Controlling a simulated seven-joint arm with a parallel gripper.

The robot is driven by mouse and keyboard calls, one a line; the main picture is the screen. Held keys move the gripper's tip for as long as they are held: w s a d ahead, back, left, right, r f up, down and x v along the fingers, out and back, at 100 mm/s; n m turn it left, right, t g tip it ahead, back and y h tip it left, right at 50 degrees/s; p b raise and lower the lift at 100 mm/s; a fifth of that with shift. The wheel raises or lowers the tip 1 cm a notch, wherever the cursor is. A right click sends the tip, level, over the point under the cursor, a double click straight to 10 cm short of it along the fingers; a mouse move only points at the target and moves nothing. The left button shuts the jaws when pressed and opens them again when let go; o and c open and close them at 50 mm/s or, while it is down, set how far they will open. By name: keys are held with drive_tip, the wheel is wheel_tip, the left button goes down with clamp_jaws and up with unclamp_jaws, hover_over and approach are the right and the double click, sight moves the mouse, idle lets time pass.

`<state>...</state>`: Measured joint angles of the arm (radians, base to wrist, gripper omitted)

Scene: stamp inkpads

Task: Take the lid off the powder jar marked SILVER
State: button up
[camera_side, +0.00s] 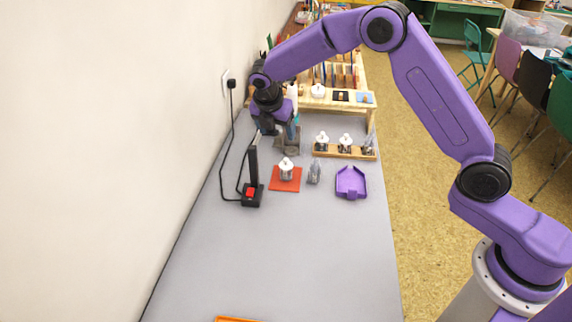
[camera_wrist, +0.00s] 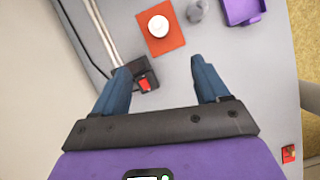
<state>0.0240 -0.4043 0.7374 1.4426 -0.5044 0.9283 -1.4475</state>
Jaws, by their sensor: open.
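A small jar with a white top (camera_side: 286,168) stands upright on a red-orange mat (camera_side: 275,184); its white top also shows in the wrist view (camera_wrist: 158,26). Two similar white-topped jars, a left one (camera_side: 322,140) and a right one (camera_side: 345,142), stand in a wooden rack (camera_side: 330,152) behind it. No marking is readable, so I cannot tell which jar is SILVER. My gripper (camera_wrist: 160,67) is open and empty; in the side view it (camera_side: 268,128) is above the table near the wall, behind and left of the mat. Its fingers are apart from every jar.
A black upright device with a red switch (camera_side: 250,192) and a cord stands left of the mat. A clear-grey item (camera_side: 314,172) and a purple tray (camera_side: 351,190) lie to the right. The front of the table is mostly clear; an orange edge (camera_side: 235,319) shows there.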

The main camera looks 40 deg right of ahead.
drive_tip(key=w+f, duration=0.1)
hover_over(285, 160)
drive_tip(key=s+a, duration=0.1)
drive_tip(key=a, duration=0.1)
wheel_tip(285, 160, down, 10)
drive_tip(key=f, duration=0.1)
drive_tip(key=shift+x, duration=2.5)
drive_tip(key=shift+s+d, duration=0.15)
drive_tip(key=c, duration=1.1)
